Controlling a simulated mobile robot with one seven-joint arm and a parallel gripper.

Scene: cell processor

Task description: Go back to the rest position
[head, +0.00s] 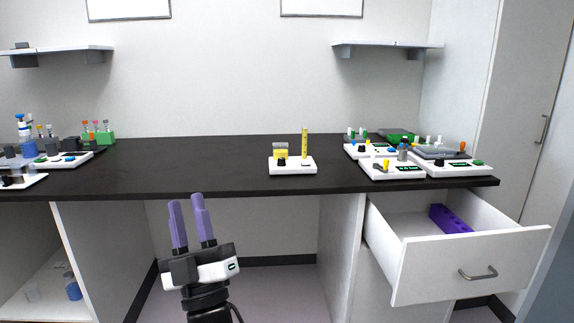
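My gripper (187,206) is in the lower left-centre of the head view, in front of the bench's front edge. Its two purple fingers point up and stand a little apart. Nothing shows between them, so it is open and empty. The black wrist below it runs out of the bottom of the picture.
A dark bench (210,170) crosses the view. A white device (292,168) with a yellow column stands mid-bench; several devices stand at both ends. A drawer (450,262) at the right is pulled out and holds a purple block (448,219). The bench's left-centre top is clear.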

